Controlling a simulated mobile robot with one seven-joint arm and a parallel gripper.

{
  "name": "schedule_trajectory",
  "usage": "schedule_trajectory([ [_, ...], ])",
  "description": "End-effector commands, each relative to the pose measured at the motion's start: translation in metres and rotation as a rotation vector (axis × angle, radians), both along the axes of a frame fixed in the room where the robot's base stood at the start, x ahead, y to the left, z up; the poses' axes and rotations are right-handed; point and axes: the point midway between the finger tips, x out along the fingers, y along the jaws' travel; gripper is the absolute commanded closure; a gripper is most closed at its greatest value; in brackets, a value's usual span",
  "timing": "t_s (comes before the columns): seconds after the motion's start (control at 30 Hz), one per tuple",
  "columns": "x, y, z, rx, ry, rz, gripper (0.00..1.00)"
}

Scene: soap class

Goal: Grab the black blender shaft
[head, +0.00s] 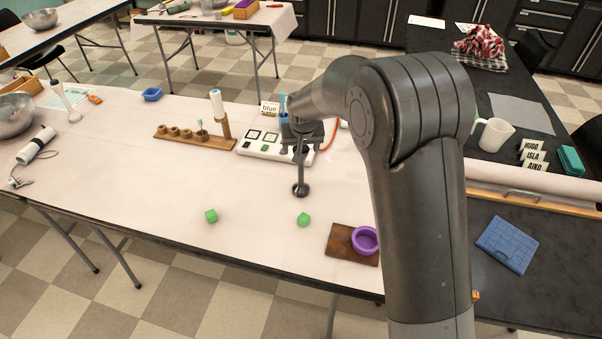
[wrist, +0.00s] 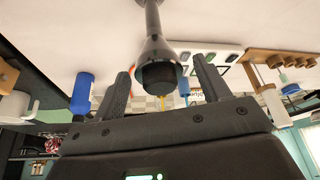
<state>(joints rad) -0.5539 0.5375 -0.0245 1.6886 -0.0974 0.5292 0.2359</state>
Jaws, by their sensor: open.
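The black blender shaft (head: 300,172) stands upright on the white-topped table, its wide round foot on the surface. In the wrist view its thin stem (wrist: 151,18) widens into a collar with a black end (wrist: 159,77). My gripper (head: 302,137) is at the shaft's upper end, pointing down in the head view. In the wrist view my gripper (wrist: 160,70) is open, with one finger on each side of the collar and visible gaps between. The upper end of the shaft is partly hidden by my gripper in the head view.
The table's left middle is clear.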

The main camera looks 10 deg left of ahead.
Motion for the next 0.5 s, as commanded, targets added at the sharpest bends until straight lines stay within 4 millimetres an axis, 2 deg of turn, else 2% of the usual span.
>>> schedule_trajectory([
  [0.07,-0.0001,0.0000,0.0001,0.000,0.000,0.000,0.34],
  [0.5,-0.0003,0.0000,0.0003,0.000,0.001,0.000,0.70],
])
